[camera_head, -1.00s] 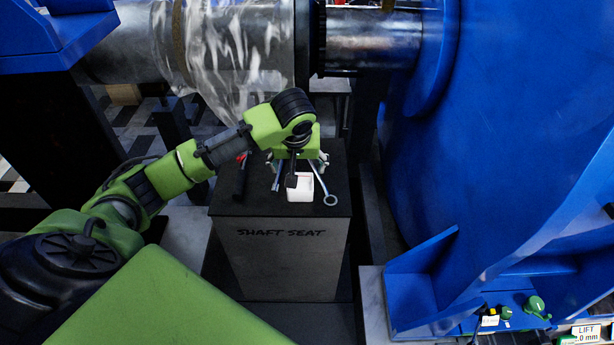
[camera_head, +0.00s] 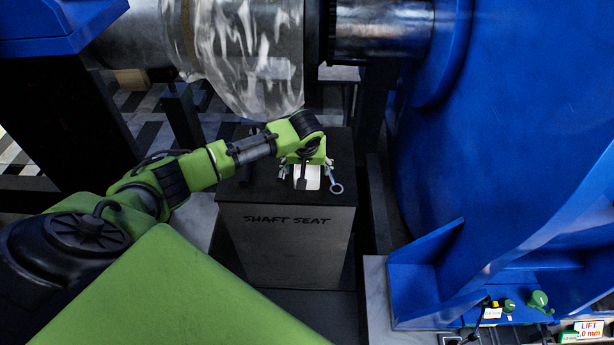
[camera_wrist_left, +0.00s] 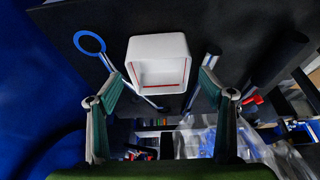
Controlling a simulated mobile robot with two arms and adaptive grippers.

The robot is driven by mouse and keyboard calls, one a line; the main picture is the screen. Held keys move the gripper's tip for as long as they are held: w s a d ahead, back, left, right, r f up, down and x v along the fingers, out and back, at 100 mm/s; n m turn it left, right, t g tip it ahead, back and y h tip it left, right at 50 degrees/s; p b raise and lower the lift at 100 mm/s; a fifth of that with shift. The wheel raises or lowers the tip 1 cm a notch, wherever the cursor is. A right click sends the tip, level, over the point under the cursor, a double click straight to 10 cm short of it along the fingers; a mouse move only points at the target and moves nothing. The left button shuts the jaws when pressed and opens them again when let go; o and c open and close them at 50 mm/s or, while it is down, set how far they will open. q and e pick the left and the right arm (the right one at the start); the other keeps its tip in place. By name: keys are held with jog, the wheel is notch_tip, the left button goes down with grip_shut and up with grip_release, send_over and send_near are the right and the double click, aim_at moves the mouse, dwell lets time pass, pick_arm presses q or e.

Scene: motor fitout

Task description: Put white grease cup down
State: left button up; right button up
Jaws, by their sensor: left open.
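The white grease cup (camera_head: 312,183) is a small white square cup on the dark top of the pedestal marked SHAFT SEAT (camera_head: 245,192). In the left wrist view the cup (camera_wrist_left: 158,44) shows its open side, with a thin red line inside. My left gripper (camera_head: 304,168) is over the cup and hides part of it in the head view. In the left wrist view its green-padded fingers are spread, one on each side of the cup, with gaps to it; the gripper (camera_wrist_left: 160,88) is open. My right gripper is in neither view.
A ring spanner (camera_head: 336,188) lies right beside the cup. Other tools lie close by, partly covered by my left arm. A shaft with clear plastic wrap (camera_head: 255,65) hangs behind the pedestal, and a large blue housing (camera_head: 510,130) stands at the right.

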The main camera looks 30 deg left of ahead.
pick_arm(q)
jog(key=shift+w+f, duration=0.1)
jog(key=shift+f, duration=0.1)
jog(key=c, duration=1.3)
jog(key=shift+r, duration=0.15)
